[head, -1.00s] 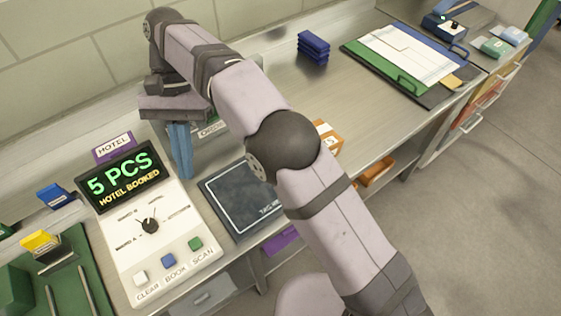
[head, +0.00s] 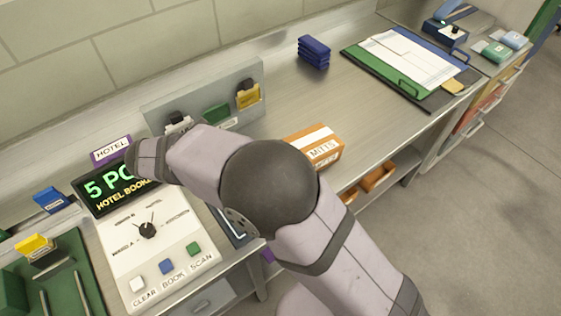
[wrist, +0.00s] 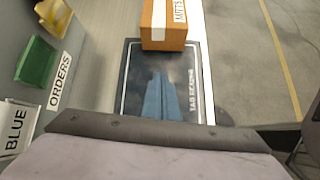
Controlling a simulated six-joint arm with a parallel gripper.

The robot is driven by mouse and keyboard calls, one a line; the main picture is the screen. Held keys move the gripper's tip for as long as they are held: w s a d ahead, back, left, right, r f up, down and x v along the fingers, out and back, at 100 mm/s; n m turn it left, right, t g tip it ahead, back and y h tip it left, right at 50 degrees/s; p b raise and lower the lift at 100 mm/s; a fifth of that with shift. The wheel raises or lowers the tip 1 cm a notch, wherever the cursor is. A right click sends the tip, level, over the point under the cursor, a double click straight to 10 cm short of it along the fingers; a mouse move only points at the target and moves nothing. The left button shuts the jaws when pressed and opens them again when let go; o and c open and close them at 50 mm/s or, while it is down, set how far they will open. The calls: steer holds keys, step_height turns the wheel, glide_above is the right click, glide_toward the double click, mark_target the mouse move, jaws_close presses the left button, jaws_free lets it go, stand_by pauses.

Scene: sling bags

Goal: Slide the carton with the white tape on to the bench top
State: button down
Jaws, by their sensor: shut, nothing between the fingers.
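An orange carton (head: 326,157) with white tape and a MITTS label sits on the bench top (head: 375,118), right of my arm in the head view. In the wrist view the carton (wrist: 163,45) is at the top, overlapping the far edge of the dark tag reader pad (wrist: 135,75); I cannot tell whether it rests on the pad. My gripper (wrist: 158,76) shows there as blue fingers, shut and empty, over the pad and apart from the carton. In the head view my arm hides the fingers and most of the pad.
A control panel (head: 148,255) with a screen stands at the left. A grey rack (head: 157,112) with coloured tags stands at the back. A dark blue stack (head: 313,52) and a clipboard (head: 405,62) lie farther right. Orange bins (head: 379,176) sit below the bench's front edge.

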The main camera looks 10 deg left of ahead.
steer(key=shift+n, duration=0.6)
steer(key=shift+w+f, duration=0.1)
steer(key=p+x, duration=0.3)
steer(key=x, duration=0.7)
steer(key=shift+d, duration=0.1)
steer(key=shift+w+d+r+p, duration=0.2)
steer(key=shift+w+d+p, duration=0.55)
steer(key=shift+p, duration=0.1)
steer(key=shift+w+d+f, duration=0.15)
steer(key=shift+w+d, duration=0.4)
steer(key=w+d+b, duration=0.1)
steer(key=w+d, duration=0.5)
steer(key=shift+a, duration=0.1)
